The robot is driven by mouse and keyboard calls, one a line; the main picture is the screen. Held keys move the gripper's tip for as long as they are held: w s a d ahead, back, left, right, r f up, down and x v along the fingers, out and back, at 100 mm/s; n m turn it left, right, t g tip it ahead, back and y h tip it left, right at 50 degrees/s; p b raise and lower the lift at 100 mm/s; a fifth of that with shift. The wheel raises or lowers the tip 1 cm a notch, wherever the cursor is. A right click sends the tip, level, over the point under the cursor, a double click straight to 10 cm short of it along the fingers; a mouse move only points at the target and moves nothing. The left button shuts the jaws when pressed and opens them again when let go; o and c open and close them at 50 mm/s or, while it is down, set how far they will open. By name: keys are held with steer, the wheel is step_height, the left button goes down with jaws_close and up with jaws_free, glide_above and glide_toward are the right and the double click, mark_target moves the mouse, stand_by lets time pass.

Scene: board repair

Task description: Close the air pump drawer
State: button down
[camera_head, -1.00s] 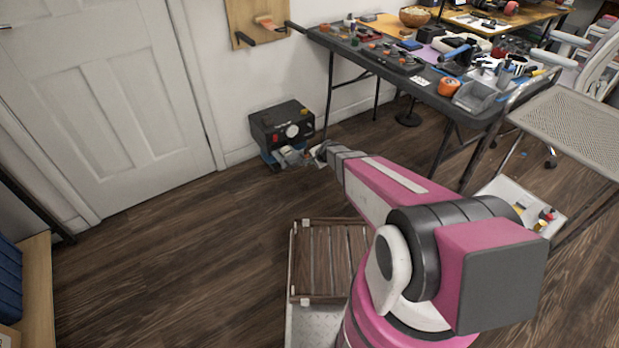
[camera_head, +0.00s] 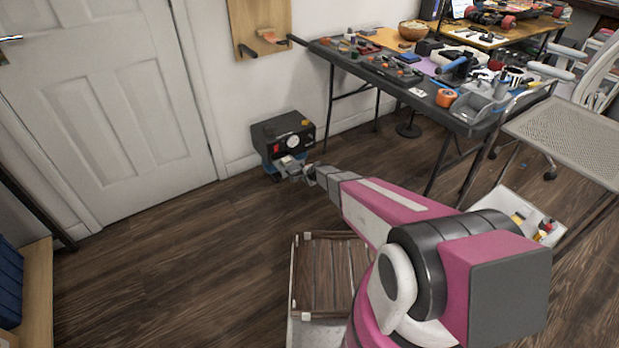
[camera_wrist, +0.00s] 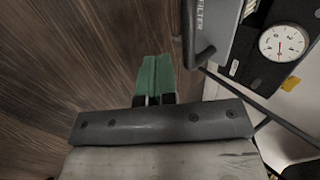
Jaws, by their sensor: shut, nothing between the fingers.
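The air pump (camera_head: 268,134) is a black box with a blue lower part and a round white gauge, on the floor against the wall. In the wrist view its gauge (camera_wrist: 284,43) is at the upper right. A grey drawer front (camera_wrist: 214,22) with FILTER lettering and a dark handle (camera_wrist: 193,38) shows beside the gauge face. It appears to stand out from the pump, but how far is unclear. My gripper (camera_wrist: 152,72) has its green fingers together and empty, left of the handle, with a gap visible. In the head view my gripper (camera_head: 288,167) is in front of the pump's lower part.
A folding table (camera_head: 455,112) loaded with tools stands to the right, its legs near my arm. A white door (camera_head: 110,110) is at left. A wooden crate (camera_head: 330,275) sits low in front. The floor (camera_head: 180,265) on the left is clear.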

mark_target(289, 161)
steer(key=w, duration=0.1)
steer(key=w+a, duration=0.2)
steer(key=shift+f, duration=0.25)
steer(key=w+a, duration=0.2)
steer(key=w, duration=0.1)
steer(key=w+a, duration=0.2)
steer(key=w, duration=0.2)
steer(key=w+a, duration=0.3)
steer(key=shift+w+a, duration=0.1)
steer(key=shift+w, duration=0.25)
